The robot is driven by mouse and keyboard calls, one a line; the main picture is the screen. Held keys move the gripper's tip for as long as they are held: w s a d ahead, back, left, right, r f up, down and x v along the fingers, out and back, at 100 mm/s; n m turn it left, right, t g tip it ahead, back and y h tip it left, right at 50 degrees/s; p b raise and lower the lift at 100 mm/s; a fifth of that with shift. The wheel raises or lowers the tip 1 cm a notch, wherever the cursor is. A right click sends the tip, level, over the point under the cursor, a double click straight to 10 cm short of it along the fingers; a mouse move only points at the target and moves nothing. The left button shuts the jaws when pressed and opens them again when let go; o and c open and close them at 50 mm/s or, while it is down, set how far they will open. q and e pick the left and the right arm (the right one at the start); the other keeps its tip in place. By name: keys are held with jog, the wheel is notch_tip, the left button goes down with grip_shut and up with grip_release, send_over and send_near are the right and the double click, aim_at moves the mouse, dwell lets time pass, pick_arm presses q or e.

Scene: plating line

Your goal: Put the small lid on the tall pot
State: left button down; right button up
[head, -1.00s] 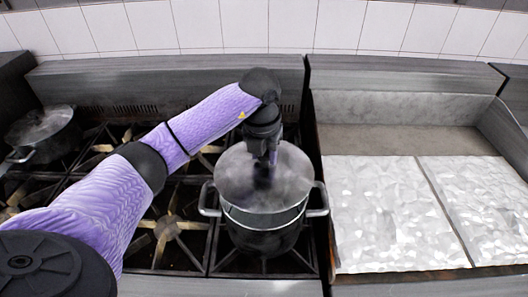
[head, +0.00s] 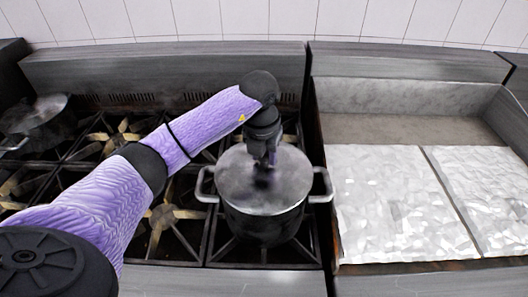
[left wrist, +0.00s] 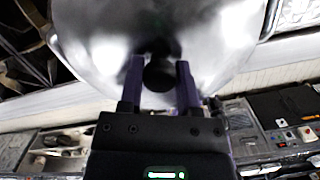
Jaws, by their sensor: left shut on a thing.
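The small lid (head: 238,178) is a round grey metal disc with a dark knob (left wrist: 158,75). My left gripper (head: 265,168) comes down from above and is shut on that knob; its two fingers (left wrist: 160,72) stand either side of it in the left wrist view. The tall pot (head: 262,230) is dark grey metal with two side handles and stands on the stove below. The lid looks level and centred over the pot's mouth, covering it. Its edge meets the rim or is very close; I cannot tell whether it touches. My right gripper is not in view.
Another lidded pot (head: 35,122) stands at the far left of the stove. The burner grates (head: 160,222) lie left of the tall pot, under my left arm. Two pale, shiny panels (head: 385,200) lie right of the stove. A back panel (head: 170,72) runs behind it.

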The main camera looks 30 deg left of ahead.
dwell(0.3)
pick_arm(q)
jog(key=shift+f, duration=0.15)
jog(key=shift+f, duration=0.15)
dwell(0.3)
